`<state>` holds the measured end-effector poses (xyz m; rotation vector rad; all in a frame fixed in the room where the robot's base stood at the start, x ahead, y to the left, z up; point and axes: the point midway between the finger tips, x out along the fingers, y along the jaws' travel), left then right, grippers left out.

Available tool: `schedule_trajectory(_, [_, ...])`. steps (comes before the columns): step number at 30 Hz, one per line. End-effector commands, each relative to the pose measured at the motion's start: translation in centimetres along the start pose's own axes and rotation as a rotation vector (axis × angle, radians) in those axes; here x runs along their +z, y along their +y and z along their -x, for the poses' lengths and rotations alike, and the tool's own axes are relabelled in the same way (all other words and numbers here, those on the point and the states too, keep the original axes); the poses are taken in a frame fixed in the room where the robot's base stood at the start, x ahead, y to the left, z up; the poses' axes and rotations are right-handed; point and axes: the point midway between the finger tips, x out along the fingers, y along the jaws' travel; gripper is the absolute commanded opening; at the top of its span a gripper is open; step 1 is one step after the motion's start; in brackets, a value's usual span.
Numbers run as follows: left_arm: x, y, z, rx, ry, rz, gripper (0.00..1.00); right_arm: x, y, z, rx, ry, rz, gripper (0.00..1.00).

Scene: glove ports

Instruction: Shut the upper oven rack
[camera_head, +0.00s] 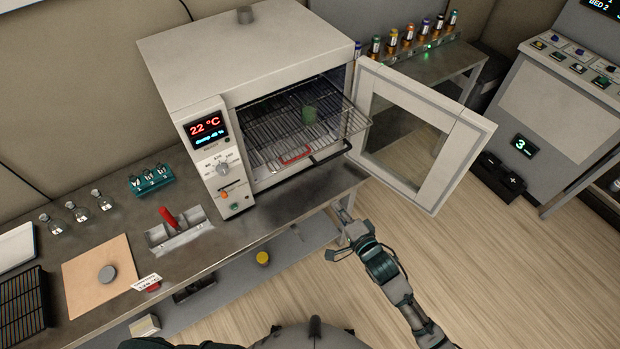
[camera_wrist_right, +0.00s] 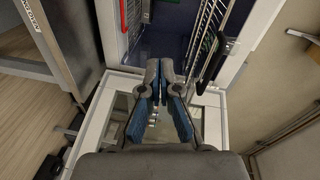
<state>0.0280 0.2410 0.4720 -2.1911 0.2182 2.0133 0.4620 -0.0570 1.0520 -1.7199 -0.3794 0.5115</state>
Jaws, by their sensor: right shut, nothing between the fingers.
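The oven (camera_head: 245,60) stands on the bench with its glass door (camera_head: 455,150) swung open to the right. The upper rack (camera_head: 350,118) is wire, slid partly out, with a green block (camera_head: 309,114) on it. Its black handle (camera_head: 331,153) also shows in the right wrist view (camera_wrist_right: 214,62). A red handle (camera_head: 296,154) sits lower and further in; it shows in the right wrist view (camera_wrist_right: 123,14). My right gripper (camera_head: 342,212) is shut and empty, below and in front of the oven opening, apart from the rack. The right wrist view shows its fingers (camera_wrist_right: 166,66) together. My left gripper is not in view.
The open door stands out beside my right arm. The metal bench (camera_head: 190,200) holds a red-handled tool (camera_head: 168,217), flasks, a teal holder (camera_head: 151,179) and a tan board (camera_head: 100,277). Several small bottles (camera_head: 408,35) stand behind the door.

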Motion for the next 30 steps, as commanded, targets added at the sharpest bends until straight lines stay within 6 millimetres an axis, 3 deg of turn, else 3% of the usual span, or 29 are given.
schedule_trajectory(1, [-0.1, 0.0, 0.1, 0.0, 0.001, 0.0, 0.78, 0.7, -3.1, 0.8, -0.052, -0.022, -0.045, 0.0])
schedule_trajectory(3, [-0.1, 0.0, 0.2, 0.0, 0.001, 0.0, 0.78, 1.5, -6.0, 1.8, -0.1, -0.049, -0.104, 0.0])
schedule_trajectory(6, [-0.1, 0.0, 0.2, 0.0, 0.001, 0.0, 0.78, 2.1, -8.1, 2.5, -0.134, -0.07, -0.151, 0.0])
schedule_trajectory(11, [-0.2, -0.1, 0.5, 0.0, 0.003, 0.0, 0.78, 2.2, -8.7, 1.4, -0.141, -0.074, -0.163, 0.0])
schedule_trajectory(24, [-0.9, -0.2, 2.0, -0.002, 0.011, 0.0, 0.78, 2.7, -10.1, -7.4, -0.141, -0.073, -0.159, 0.0])
schedule_trajectory(30, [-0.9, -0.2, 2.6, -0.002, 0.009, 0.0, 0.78, 2.9, -10.3, -10.1, -0.139, -0.072, -0.16, 0.0])
